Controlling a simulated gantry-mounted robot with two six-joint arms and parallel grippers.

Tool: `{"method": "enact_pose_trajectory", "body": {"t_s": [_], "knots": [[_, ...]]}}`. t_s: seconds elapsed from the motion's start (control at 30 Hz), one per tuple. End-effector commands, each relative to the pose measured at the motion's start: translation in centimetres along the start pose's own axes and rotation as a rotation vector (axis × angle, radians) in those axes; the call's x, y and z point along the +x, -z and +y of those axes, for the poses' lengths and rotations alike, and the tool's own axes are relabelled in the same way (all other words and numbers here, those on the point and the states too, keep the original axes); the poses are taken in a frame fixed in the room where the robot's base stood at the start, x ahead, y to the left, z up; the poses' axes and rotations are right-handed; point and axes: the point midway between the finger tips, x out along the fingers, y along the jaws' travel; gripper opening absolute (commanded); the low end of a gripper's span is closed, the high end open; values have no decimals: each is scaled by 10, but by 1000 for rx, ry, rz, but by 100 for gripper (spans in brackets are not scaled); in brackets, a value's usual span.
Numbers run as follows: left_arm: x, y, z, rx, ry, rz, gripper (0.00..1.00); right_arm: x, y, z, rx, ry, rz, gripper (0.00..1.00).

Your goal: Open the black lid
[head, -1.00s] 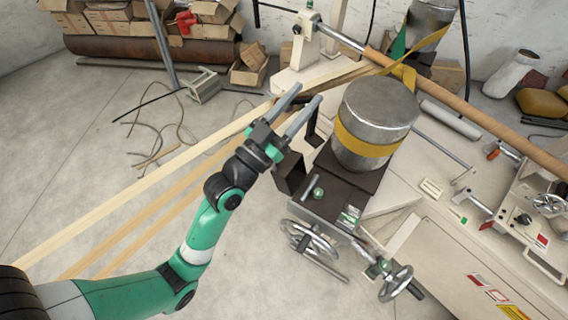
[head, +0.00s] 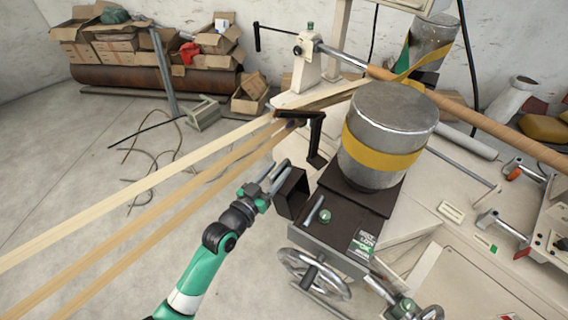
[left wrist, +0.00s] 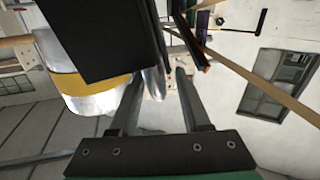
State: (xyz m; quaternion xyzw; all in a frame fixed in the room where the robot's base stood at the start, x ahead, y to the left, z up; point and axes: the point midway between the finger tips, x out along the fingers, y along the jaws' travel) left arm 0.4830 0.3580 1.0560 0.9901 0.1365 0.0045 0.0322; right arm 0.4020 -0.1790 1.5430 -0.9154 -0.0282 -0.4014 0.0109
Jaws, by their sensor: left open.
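A black panel, which looks like the lid (head: 291,193), stands at the left side of the dark machine housing under the metal drum. It looks like a thin, open-sided box in the head view. In the left wrist view a large flat black panel (left wrist: 98,38) fills the upper left, close to the fingers. My left gripper (head: 279,171) is open, just left of the panel's upper edge. In the left wrist view the fingers (left wrist: 158,80) are apart; the left finger partly overlaps the panel's lower edge. Contact cannot be told. My right gripper is not in view.
The metal drum (head: 388,118) with a yellow band stands right of the panel. A black bracket (head: 316,138) rises behind it. Pale strips (head: 150,180) run across to the left. A handwheel (head: 315,272) sits in front. The floor at left is mostly clear.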

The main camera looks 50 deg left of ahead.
Motion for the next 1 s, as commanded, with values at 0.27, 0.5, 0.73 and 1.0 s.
{"method": "enact_pose_trajectory", "body": {"t_s": [0.27,0.5,0.73,1.0], "knots": [[37,-1,0,0,-1,0,47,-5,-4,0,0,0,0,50],[39,0,0,0,-1,0,47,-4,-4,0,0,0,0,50],[39,0,0,0,-1,0,11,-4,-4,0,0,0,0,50],[39,0,0,0,0,0,0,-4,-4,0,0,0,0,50]]}}
